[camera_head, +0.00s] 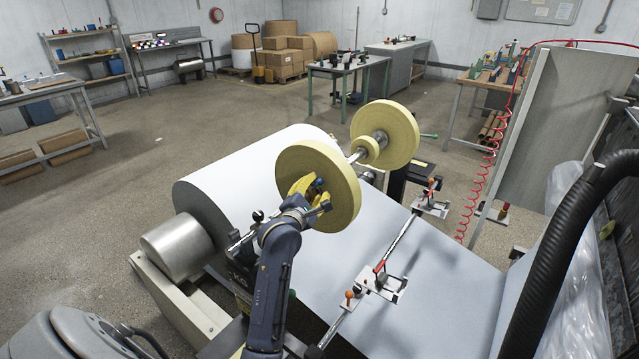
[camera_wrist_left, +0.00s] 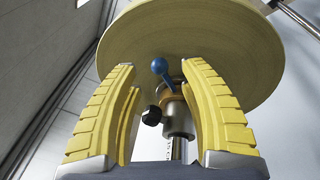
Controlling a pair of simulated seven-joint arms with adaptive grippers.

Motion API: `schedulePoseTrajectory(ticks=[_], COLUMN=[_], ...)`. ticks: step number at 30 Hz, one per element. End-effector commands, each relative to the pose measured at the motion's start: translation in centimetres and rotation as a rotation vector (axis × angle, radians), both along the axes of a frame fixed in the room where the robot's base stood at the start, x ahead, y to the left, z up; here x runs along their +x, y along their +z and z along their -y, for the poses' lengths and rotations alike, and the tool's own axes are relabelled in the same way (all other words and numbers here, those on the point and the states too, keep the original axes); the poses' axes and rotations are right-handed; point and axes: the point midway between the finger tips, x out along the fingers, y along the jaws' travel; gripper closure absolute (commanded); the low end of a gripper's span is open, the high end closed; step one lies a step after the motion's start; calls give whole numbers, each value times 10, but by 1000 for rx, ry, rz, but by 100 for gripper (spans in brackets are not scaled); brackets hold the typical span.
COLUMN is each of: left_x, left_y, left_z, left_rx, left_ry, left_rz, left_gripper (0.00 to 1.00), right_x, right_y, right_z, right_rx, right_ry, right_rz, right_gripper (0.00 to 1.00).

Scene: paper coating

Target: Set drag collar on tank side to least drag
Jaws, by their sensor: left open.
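A large cream-yellow disc (camera_head: 325,185) faces me on a metal shaft (camera_head: 357,155), and it fills the top of the left wrist view (camera_wrist_left: 200,45). At its hub is a metal collar (camera_wrist_left: 176,115) with an orange-brown ring, a blue ball-ended lever (camera_wrist_left: 160,67) and a black knob (camera_wrist_left: 151,116). My left gripper (camera_head: 308,186) has yellow ribbed fingers and reaches the near face of this disc. In the left wrist view, the open fingers (camera_wrist_left: 158,70) stand on either side of the collar and lever, apart from both. No scale marks are readable. My right gripper is out of view.
A second yellow disc (camera_head: 400,132) and a smaller one (camera_head: 366,151) share the shaft. A large white roll (camera_head: 235,175) lies behind my arm, and a white sheet (camera_head: 425,285) spreads right. A rod with red-handled clamps (camera_head: 381,281) crosses it. A black hose (camera_head: 560,255) hangs at right.

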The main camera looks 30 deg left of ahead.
Motion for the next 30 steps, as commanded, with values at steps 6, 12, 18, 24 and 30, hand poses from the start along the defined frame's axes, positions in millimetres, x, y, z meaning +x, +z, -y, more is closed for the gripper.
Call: schedulePoseTrajectory(ticks=[6,12,18,24,30], left_x=[24,34,36,36,36], left_y=[1,0,0,0,0], left_z=[-5,-7,-7,-7,-7], left_rx=[0,0,0,0,0], left_ry=[-1,0,0,0,0], left_rz=[1,0,0,0,0], left_gripper=[57,57,57,58,81], right_x=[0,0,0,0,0], right_y=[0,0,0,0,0], right_z=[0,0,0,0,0], right_rx=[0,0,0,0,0], right_ry=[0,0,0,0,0], right_rz=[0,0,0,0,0], right_gripper=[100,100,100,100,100])
